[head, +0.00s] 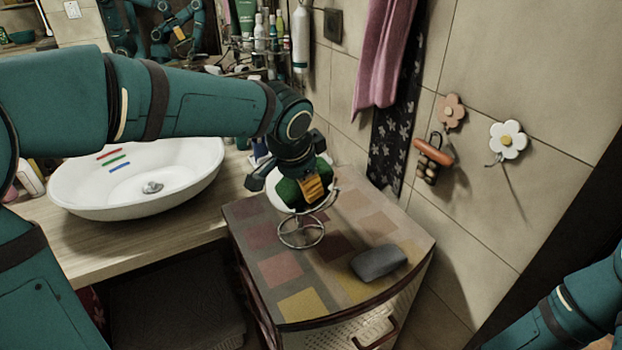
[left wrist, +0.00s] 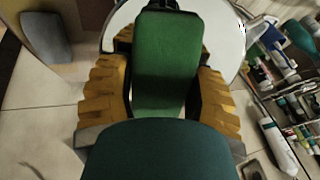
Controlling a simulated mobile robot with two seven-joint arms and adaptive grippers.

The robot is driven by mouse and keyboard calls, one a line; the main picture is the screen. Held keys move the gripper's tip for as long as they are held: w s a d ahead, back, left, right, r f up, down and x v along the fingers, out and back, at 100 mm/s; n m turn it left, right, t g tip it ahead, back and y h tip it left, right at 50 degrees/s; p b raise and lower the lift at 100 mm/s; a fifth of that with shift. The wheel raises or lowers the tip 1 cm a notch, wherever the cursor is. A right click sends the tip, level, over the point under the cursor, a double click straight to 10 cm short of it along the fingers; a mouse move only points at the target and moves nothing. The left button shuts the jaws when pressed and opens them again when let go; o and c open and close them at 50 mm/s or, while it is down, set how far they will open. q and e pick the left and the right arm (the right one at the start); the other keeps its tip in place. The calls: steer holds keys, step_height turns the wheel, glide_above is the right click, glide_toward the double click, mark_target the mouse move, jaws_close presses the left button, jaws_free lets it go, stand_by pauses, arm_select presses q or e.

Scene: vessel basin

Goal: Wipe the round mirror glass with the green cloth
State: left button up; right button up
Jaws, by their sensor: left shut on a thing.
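My left gripper (head: 306,188) is shut on the green cloth (head: 287,193), a thick pad. In the left wrist view, the cloth (left wrist: 167,48) sits between the gripper's ridged yellow fingers (left wrist: 160,95). The round mirror stands on a wire stand (head: 301,232) on the cabinet. Its pale glass (left wrist: 228,28) lies just beyond the cloth. In the head view the gripper and cloth hide most of the mirror. I cannot tell whether the cloth touches the glass. My right gripper is out of view; only part of the right arm shows at bottom right.
A grey block (head: 378,262) lies on the patchwork cabinet top (head: 281,268), near its front right. A white basin (head: 190,170) stands on the wooden counter at left. Bottles (head: 262,35) crowd a rack behind. A pink towel (head: 384,50) and flower hooks (head: 508,138) are on the wall.

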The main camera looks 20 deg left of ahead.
mark_target(278, 175)
arm_select(q)
steer(key=shift+s+a+p, duration=0.15)
steer(key=shift+a+p, duration=0.35)
steer(key=shift+a, duration=1.95)
steer(key=shift+p+v, duration=1.8)
steer(key=shift+v, duration=1.2)
steer(key=p+v, duration=0.2)
steer(key=v, duration=0.1)
steer(key=shift+f, duration=0.1)
